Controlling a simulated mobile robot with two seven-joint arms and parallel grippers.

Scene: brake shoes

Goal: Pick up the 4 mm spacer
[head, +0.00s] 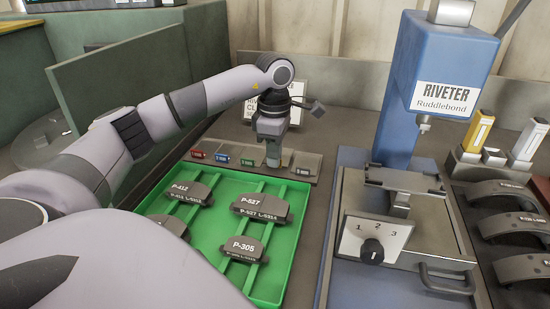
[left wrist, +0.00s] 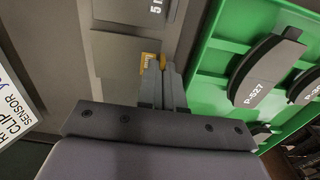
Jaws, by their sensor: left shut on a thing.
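My left gripper (head: 273,161) reaches down to the spacer rack (head: 312,160) behind the green tray. In the left wrist view its fingers (left wrist: 162,84) are shut on a small yellow piece, which I take to be the 4 mm spacer (left wrist: 150,60). Only edges of the spacer show beside the fingertips; its label is hidden. It is at its place in the rack, and I cannot tell whether it is lifted. Red, blue and green-marked spacers sit left of the gripper in the head view, and one dark-marked place is at its right. My right gripper is not in view.
The green tray (head: 287,262) with several brake pads lies in front of the rack. A sign (head: 298,95) stands behind it. The blue riveter (head: 425,75) stands at right, with several curved brake shoes beyond it.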

